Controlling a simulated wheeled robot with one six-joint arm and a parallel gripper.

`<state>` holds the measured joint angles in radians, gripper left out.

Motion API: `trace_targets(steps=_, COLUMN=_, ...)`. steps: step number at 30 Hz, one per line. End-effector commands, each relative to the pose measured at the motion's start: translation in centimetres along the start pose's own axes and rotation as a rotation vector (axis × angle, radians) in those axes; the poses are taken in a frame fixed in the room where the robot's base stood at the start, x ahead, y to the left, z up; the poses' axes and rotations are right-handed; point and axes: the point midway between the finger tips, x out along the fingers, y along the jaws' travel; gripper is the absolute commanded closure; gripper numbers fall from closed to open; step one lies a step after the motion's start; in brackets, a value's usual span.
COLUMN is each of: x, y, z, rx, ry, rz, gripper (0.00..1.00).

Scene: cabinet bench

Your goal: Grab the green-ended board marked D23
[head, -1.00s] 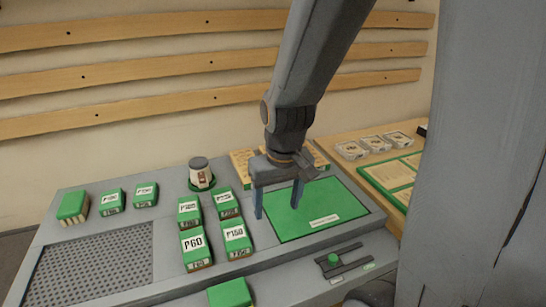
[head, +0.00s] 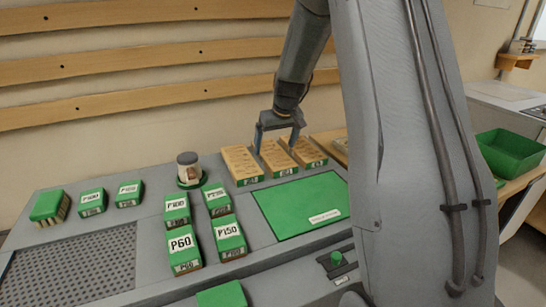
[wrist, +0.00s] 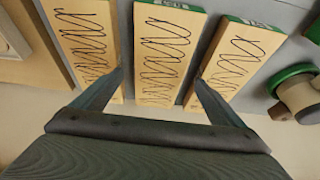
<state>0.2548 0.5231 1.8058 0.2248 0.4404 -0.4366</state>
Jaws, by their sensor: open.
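Three wooden boards with green ends lie side by side at the back of the bench. In the head view they are the left board (head: 240,164), the middle board (head: 275,158) and the right board (head: 305,151). The end labels are too small to read, so I cannot tell which is D23. My gripper (head: 276,147) is open above the middle board. In the wrist view the open fingers (wrist: 158,77) straddle the middle board (wrist: 166,50), with one tip in each gap beside the neighbouring boards. Wavy dark lines mark the board tops.
A green mat (head: 300,205) lies in front of the boards. A lidded jar (head: 189,168) stands left of them. Several green-topped blocks, such as P60 (head: 181,245), stand further left and in front. A green bin (head: 508,152) is at the far right.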

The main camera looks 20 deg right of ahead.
Motion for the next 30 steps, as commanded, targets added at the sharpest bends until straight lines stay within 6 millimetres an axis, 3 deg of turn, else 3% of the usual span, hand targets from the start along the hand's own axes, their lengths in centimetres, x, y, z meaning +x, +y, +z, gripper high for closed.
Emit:
trace_targets(steps=9, x=3.7, y=0.1, z=0.1, rx=0.000, ry=-0.001, rz=0.000, gripper=0.08)
trace_targets(steps=18, x=4.0, y=0.1, z=0.1, rx=0.000, ry=0.000, rz=0.000, gripper=0.09)
trace_targets(steps=27, x=4.0, y=0.1, z=0.1, rx=0.000, ry=0.000, rz=0.000, gripper=0.60)
trace_targets(steps=30, x=3.9, y=0.1, z=0.0, rx=0.000, ry=0.001, rz=0.000, gripper=0.61)
